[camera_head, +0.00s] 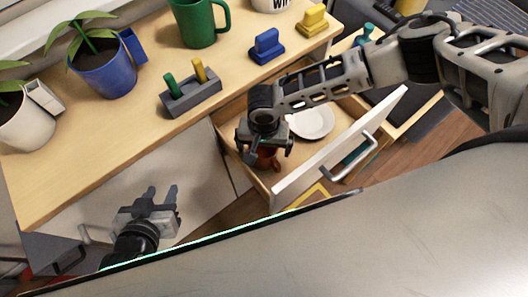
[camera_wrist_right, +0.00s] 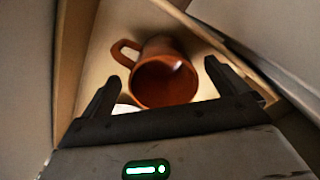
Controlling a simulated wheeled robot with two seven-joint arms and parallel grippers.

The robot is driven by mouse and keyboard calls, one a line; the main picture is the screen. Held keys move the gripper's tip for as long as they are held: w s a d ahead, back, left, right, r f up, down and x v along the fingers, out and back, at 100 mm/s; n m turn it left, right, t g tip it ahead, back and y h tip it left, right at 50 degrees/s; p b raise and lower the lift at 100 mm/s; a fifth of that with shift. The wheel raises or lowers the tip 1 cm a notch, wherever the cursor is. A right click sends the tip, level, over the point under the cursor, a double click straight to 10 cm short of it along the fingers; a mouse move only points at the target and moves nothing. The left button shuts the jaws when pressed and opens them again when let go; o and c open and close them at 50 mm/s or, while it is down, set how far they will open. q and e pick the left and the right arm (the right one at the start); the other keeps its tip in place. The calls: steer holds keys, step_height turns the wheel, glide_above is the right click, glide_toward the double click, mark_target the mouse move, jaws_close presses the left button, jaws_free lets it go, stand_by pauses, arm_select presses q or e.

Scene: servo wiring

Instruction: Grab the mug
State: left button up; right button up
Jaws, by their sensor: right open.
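A terracotta-brown mug (camera_head: 268,161) is inside the open drawer (camera_head: 295,193), partly hidden under my right gripper (camera_head: 264,148). In the right wrist view the mug (camera_wrist_right: 165,78) shows its open mouth, with its handle (camera_wrist_right: 122,52) at the upper left. My right gripper (camera_wrist_right: 160,78) is open, its fingers on either side of the mug in that view; I cannot tell whether they touch it. A green mug (camera_head: 196,22) stands on the desk at the back. My left gripper (camera_head: 161,191) is open and empty, in front of the desk, away from both mugs.
A white plate (camera_head: 312,121) lies in the drawer beside the mug. The drawer walls stand close around my right gripper. The desk (camera_head: 95,150) holds potted plants (camera_head: 103,72), a grey holder (camera_head: 190,93), and blue (camera_head: 267,48) and yellow (camera_head: 313,20) blocks.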

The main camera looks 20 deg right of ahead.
mark_target(263, 153)
steer(key=f, duration=0.3)
steer(key=f+b, duration=0.1)
steer(key=f, duration=0.1)
steer(key=shift+w+f, duration=0.1)
steer(key=shift+w, duration=0.25)
steer(key=c, duration=1.3)
